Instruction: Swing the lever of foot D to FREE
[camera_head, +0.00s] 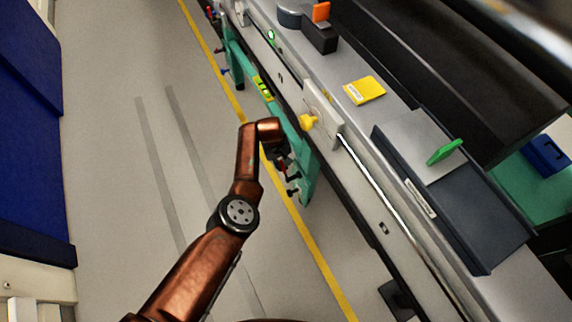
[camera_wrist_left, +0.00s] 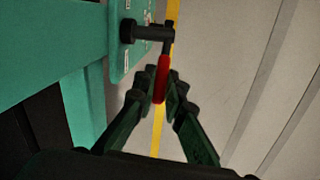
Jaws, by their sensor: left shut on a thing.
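A red lever handle (camera_wrist_left: 162,82) hangs from a dark pivot bar with a round black knob (camera_wrist_left: 127,31) on a teal foot plate (camera_wrist_left: 120,65). My left gripper (camera_wrist_left: 164,90) is shut on the red handle, with its fingers on either side of it. In the head view, my left gripper (camera_head: 283,166) is at the near end of the teal frame (camera_head: 307,180), low beside the bench. The wrist hides part of the lever there. The lettering on the plate is too small to read, so the foot's letter cannot be told. My right gripper is not in view.
A yellow knob (camera_head: 308,122) sticks out from the bench side just above the gripper. Other small levers, one blue (camera_head: 224,71), show at the far end of the frame. A yellow floor line (camera_head: 318,262) runs along the bench. The floor to the left is clear.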

